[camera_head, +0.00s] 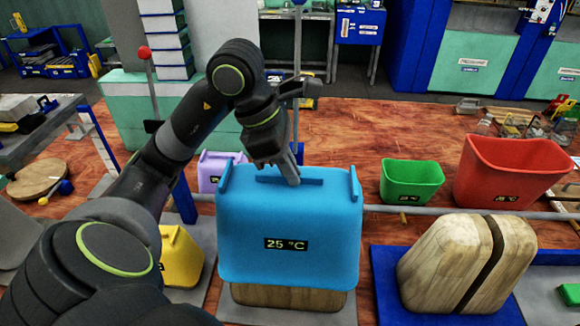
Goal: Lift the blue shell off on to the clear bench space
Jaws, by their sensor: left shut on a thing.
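The blue shell (290,225) is a box-like cover with a label reading 25 °C and a ridge handle on top. It sits over a wooden block (288,297), whose lower part shows beneath the shell's bottom edge. My left gripper (290,178) comes down from above and is shut on the shell's top handle. The handle is partly hidden by the fingers. The wooden bench (400,125) lies behind and around. My right gripper is not in view.
A bare two-part wooden form (445,260) stands right on a blue base. Green (412,182) and red (510,172) bins stand behind it. A yellow shell (180,258) and a purple one (212,172) are left. A grey rail (420,210) crosses the bench. Bench at back centre is clear.

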